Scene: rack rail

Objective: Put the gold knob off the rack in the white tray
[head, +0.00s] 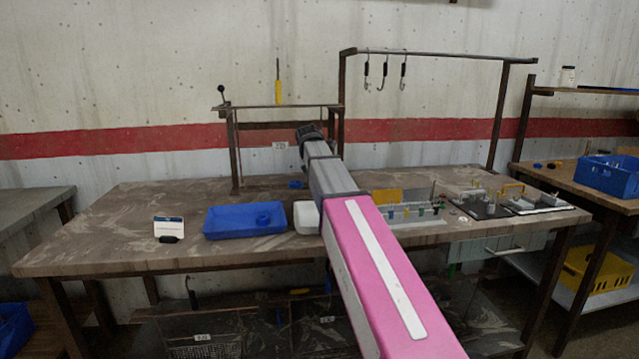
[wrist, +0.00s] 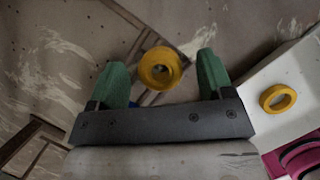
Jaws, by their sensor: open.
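In the wrist view, a round gold piece (wrist: 160,68), which looks like the knob, shows between the green fingertips of my gripper (wrist: 160,75). My gripper is open, and there is a gap on both sides of the piece. The white tray (wrist: 300,75) is at the right of the wrist view. A yellow ring (wrist: 277,98) shows on it. In the head view, the white tray (head: 306,218) is partly hidden by my arm. My gripper's fingertips are hidden there, with the wrist near the rack (head: 235,150).
A blue tray (head: 230,222) holding a blue ring stands left of the white tray. A small card (head: 168,228) stands farther left. A hook rail (head: 440,55) stands right. The left of the table is mostly clear.

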